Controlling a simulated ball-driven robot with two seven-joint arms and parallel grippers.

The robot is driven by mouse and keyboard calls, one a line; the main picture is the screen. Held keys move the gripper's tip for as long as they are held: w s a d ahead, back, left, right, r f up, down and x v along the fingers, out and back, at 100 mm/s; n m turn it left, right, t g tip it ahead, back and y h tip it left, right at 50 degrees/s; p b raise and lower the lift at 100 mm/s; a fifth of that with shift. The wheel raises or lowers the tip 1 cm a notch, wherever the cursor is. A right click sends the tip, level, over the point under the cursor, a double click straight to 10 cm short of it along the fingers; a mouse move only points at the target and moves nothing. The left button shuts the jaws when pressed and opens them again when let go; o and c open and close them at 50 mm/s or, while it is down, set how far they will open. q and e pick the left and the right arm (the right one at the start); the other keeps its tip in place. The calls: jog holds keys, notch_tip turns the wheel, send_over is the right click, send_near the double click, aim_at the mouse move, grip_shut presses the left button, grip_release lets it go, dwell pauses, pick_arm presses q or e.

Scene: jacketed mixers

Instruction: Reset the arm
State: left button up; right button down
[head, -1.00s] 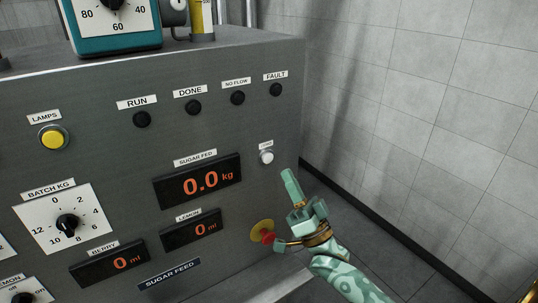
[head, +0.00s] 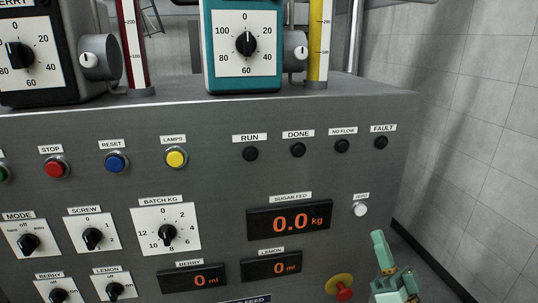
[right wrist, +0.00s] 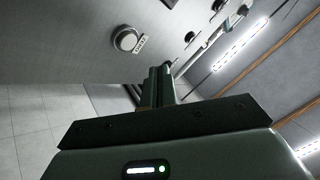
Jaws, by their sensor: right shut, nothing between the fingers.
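My right gripper (head: 381,252) is at the lower right of the head view, just right of the grey control panel (head: 225,185). Its fingers are shut together with nothing between them, and they point up. In the right wrist view the shut fingers (right wrist: 160,85) point toward the panel. A small white button (head: 360,210) on the panel is above and left of the fingertips, apart from them. It also shows in the right wrist view as a round button (right wrist: 126,39) beside a small label. My left gripper is not in view.
The panel carries a red stop button (head: 56,167), a blue reset button (head: 116,162), a yellow lamps button (head: 176,158), knobs and displays reading 0.0 kg and 0 ml. A red knob on a yellow disc (head: 344,292) is near my right gripper. A tiled wall (head: 480,160) stands at right.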

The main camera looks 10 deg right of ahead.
jog(key=s+a+f+n+g+h, duration=0.25)
jog(key=f+n+g, duration=0.2)
jog(key=f, duration=0.25)
jog(key=s+a+f+n+g+h, duration=0.1)
jog(key=s+a+f+n+g, duration=0.15)
jog(key=f+g, duration=0.35)
jog(key=s+d+f+n+g+h, duration=0.2)
jog(key=s+d+f+g+h, duration=0.15)
jog(key=s, duration=0.35)
jog(key=s+d+f+n+g+h, duration=0.2)
jog(key=s+d+n+g, duration=0.1)
jog(key=s+g, duration=0.25)
jog(key=s+a+f+g+y+b, duration=0.1)
jog(key=s+a+f+b, duration=0.1)
jog(key=f, duration=0.9)
jog(key=s+a+f+g+y+b, duration=0.1)
jog(key=s+f+b, duration=0.15)
jog(key=f, duration=0.85)
jog(key=s+a+f+g+b, duration=0.1)
jog(key=a+f+b, duration=0.1)
jog(key=f, duration=0.9)
jog(key=s+f+m+g+y+b, duration=0.2)
jog(key=s+f+b, duration=0.4)
jog(key=s+f, duration=1.4)
jog(key=shift+d+f+m+g, duration=0.25)
jog(key=shift+f+m+g, duration=0.1)
jog(key=shift+f+m, duration=0.55)
